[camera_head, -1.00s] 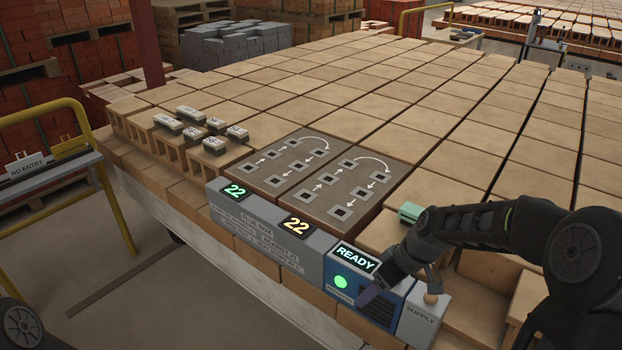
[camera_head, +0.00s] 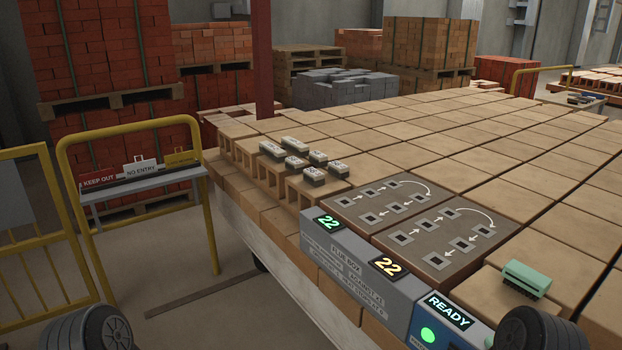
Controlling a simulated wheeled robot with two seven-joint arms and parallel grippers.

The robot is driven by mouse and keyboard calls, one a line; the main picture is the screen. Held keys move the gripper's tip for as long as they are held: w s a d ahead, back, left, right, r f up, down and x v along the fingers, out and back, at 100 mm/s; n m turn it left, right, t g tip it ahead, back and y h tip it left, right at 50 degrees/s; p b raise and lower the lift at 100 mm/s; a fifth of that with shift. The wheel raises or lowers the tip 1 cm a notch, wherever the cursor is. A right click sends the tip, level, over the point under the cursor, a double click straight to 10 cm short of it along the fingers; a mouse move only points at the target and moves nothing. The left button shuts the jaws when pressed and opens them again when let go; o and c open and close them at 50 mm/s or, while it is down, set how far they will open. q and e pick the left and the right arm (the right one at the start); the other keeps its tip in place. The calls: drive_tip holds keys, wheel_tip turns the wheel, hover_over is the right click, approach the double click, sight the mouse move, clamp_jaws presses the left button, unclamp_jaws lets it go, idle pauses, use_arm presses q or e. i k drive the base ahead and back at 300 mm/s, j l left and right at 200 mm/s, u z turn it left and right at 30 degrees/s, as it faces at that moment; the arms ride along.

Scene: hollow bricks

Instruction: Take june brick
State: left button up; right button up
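Several small dark pieces with white labelled tops (camera_head: 296,163) rest in a cluster on the row of tan hollow bricks (camera_head: 305,193) at the near left corner of the brick stack. The lettering on their tops is too small to read, so I cannot tell which one is june. Neither gripper is in view. Only dark round parts of my arms show at the bottom left and bottom right edges, well apart from the pieces.
Two brown panels with square slots and arrows (camera_head: 433,233) lie right of the pieces. A grey flue box (camera_head: 352,272) with "22" displays and a READY panel (camera_head: 450,312) runs along the front edge. A green-topped brush (camera_head: 526,279) lies at right. Yellow barriers (camera_head: 132,132) stand left.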

sight(313, 176)
drive_tip(key=i+j+z, duration=0.1)
drive_tip(key=j, duration=0.2)
drive_tip(key=i+j, duration=0.2)
drive_tip(key=i+j+z, duration=0.15)
drive_tip(key=j, duration=0.2)
drive_tip(key=i+j+z, duration=0.1)
drive_tip(key=j, duration=0.2)
